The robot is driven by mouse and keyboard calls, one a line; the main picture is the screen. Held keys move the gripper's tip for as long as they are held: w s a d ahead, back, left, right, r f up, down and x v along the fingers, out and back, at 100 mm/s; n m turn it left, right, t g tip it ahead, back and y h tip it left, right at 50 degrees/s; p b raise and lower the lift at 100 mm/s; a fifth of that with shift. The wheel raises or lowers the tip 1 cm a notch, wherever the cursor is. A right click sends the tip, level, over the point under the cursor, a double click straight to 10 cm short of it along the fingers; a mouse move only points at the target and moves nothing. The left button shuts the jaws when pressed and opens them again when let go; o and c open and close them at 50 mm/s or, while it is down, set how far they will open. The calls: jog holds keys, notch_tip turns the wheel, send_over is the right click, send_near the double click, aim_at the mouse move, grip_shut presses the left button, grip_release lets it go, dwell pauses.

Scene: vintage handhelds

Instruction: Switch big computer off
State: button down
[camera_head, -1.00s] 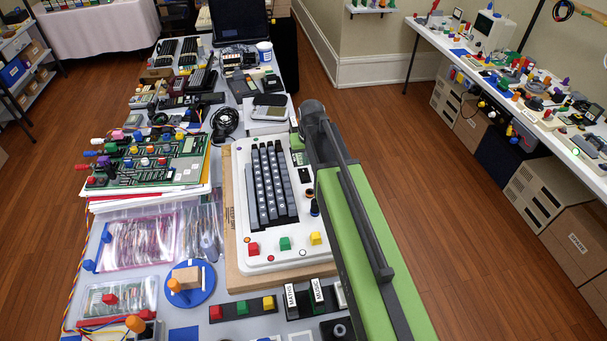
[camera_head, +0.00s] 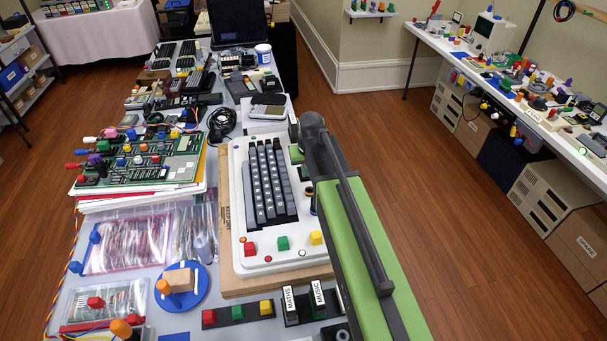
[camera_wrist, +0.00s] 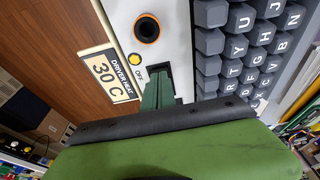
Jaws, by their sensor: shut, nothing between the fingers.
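The big computer is a white keyboard unit (camera_head: 239,225) with grey keys, on a wooden board on the table. In the wrist view its white panel (camera_wrist: 179,22) shows an orange-ringed black knob (camera_wrist: 147,28), a yellow round button (camera_wrist: 134,59) and the word OFF beside a dark switch slot (camera_wrist: 157,70). My gripper (camera_wrist: 158,82) is shut, with its green fingertips at this slot. The fingers hide most of the switch, so its position and any contact are unclear. In the head view my arm covers the computer's right edge.
A "DRIVER HEAT 30 C" label (camera_wrist: 109,78) lies beside the slot. Red, green and yellow keys (camera_head: 283,243) sit on the computer's near edge. MATHS and MUSIC switches (camera_head: 303,302) stand in front. A circuit board (camera_head: 140,160) is at left. The floor at right is clear.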

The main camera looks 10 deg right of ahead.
jog(key=shift+f+b, duration=0.45)
jog(key=p+v, duration=0.2)
jog(key=w+p+v, duration=0.1)
jog(key=p+v, duration=0.1)
jog(key=shift+r, duration=0.3)
jog(key=shift+f, duration=0.1)
jog(key=p+v, duration=1.7)
jog(key=shift+s+r, duration=0.15)
jog(key=shift+r, duration=0.1)
